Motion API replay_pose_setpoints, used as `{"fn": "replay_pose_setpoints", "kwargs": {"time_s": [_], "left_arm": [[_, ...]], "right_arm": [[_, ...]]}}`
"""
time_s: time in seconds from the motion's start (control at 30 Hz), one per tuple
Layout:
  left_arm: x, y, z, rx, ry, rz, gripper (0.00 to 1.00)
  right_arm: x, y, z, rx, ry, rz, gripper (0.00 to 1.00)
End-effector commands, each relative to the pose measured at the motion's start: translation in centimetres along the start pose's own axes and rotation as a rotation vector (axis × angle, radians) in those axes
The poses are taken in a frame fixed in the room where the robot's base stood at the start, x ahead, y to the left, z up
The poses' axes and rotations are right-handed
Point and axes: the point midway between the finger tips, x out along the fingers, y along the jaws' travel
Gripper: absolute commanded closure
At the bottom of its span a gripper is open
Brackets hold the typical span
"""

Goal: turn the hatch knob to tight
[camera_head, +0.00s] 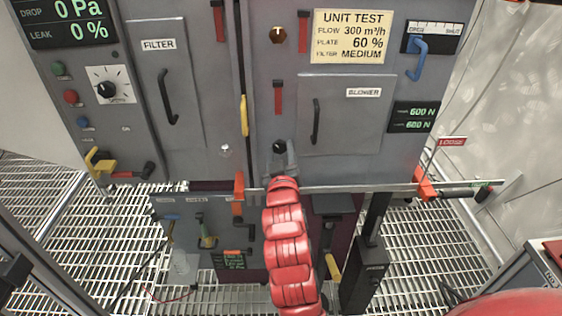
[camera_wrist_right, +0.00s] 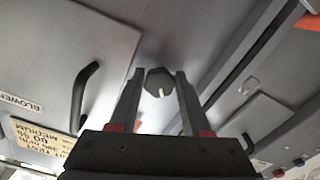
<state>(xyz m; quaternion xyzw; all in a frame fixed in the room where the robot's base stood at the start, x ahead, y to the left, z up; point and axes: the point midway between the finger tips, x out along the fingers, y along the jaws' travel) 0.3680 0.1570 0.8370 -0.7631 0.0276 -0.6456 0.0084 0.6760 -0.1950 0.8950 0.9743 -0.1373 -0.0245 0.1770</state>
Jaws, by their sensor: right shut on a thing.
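The hatch knob is a dark, many-sided knob (camera_head: 279,146) on the grey cabinet front, low and left of the BLOWER hatch (camera_head: 345,135). In the right wrist view the knob (camera_wrist_right: 158,78) sits between the fingertips, with a short white mark on its face. My right gripper (camera_head: 280,158) reaches up to it from below and is shut on it; its fingers (camera_wrist_right: 159,88) lie on both sides of the knob. No tight label is readable beside the knob. My left gripper is not in view.
The BLOWER hatch's dark handle (camera_head: 316,121) stands right of the knob, and it also shows in the wrist view (camera_wrist_right: 82,95). A yellow handle (camera_head: 244,115) is on the left seam. A rail (camera_head: 350,188) with orange clamps crosses below.

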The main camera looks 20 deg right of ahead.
Motion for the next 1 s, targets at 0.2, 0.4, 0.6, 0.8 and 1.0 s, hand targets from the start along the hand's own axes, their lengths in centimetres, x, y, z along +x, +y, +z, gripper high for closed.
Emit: {"fn": "replay_pose_setpoints", "kwargs": {"time_s": [0.2, 0.4, 0.6, 0.8, 1.0], "left_arm": [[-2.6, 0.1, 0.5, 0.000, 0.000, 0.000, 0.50], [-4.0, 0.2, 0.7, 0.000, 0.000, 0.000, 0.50], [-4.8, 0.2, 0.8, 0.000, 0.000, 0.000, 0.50], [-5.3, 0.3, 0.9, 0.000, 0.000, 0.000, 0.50], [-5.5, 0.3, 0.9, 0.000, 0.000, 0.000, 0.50]], "right_arm": [[0.0, -0.4, 0.7, 0.207, -0.005, -0.002, 1.00], [0.0, -0.4, 0.4, 0.382, -0.003, -0.001, 1.00], [0.0, -0.5, 0.4, 0.520, -0.005, -0.001, 1.00], [0.0, -0.5, 0.3, 0.614, -0.006, -0.001, 1.00], [0.0, -0.5, 0.2, 0.661, -0.007, -0.001, 1.00]]}}
